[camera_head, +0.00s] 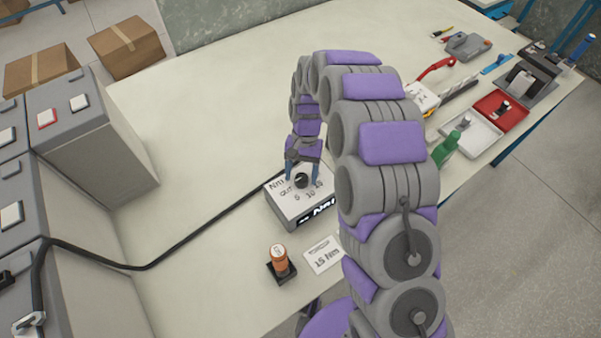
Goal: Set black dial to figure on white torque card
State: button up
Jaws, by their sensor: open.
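The black dial (301,181) sits on top of a pale box (287,209) with a printed scale; "OUT", "5" and "10" are partly readable, and "Nm" shows on top and on the dark front strip. My gripper (302,178) is over the box with its fingers pointing down, one on each side of the dial. It is open; I cannot tell whether a finger touches the dial. The dial's exact setting is too small to read. The white torque card (324,255) lies flat on the table in front of the box and reads "15 Nm".
A black cable (190,237) runs from the box to the grey battery units (90,130) at left. Trays, a green bottle (446,149) and tools lie at right. The table's back middle is clear.

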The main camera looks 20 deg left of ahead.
jog(key=shift+d, duration=0.2)
jog(key=shift+a, duration=0.25)
jog(key=c, duration=0.5)
jog(key=shift+d, duration=0.1)
jog(key=c, duration=0.5)
jog(key=shift+c, duration=0.2)
